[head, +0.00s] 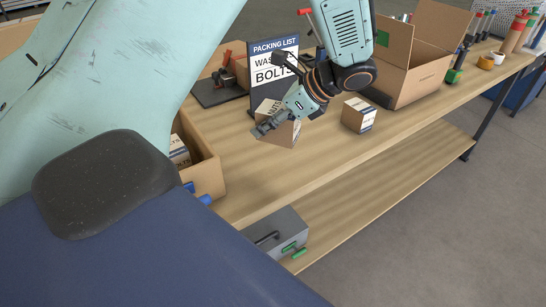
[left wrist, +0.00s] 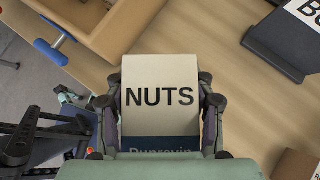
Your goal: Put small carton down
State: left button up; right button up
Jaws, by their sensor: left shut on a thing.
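A small brown carton (head: 285,134) with a white label is in my left gripper (head: 268,127) over the workbench. In the left wrist view the carton (left wrist: 159,92) shows its label "NUTS" and sits between the two fingers of my left gripper (left wrist: 160,105), which are shut on its sides. The fingers and wrist hide part of the carton. I cannot tell if its underside touches the bench top (head: 250,178). My right gripper is not seen in either view.
Another small carton (head: 358,115) stands to the right on the bench. A packing list sign (head: 273,60) stands behind. A large open cardboard box (head: 420,78) is at back right. An open box (head: 208,178) with cartons is at left. A grey toolbox (head: 283,232) is on the lower shelf.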

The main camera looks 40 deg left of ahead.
pick_arm(q)
jog(key=w+a+r+m+t, duration=0.2)
jog(key=a+m+t, duration=0.1)
jog(key=m, duration=0.1)
jog(key=f+m+b, duration=0.1)
jog(key=f+b, duration=0.1)
jog(key=f, duration=0.1)
jog(key=w+a+f+m+t+b, duration=0.1)
jog(key=f+b, duration=0.1)
jog(key=f, duration=0.2)
jog(key=w+f+m+t+b, duration=0.1)
jog(key=f+b, duration=0.2)
jog(key=shift+w+a+f, duration=0.1)
jog(key=shift+a+f, duration=0.15)
jog(key=shift+f, duration=0.15)
jog(key=shift+d+f, duration=0.1)
jog(key=shift+f, duration=0.4)
notch_tip(320, 180, down, 2)
jog(key=shift+f+b, duration=0.1)
jog(key=shift+b, duration=0.35)
jog(key=shift+f, duration=0.35)
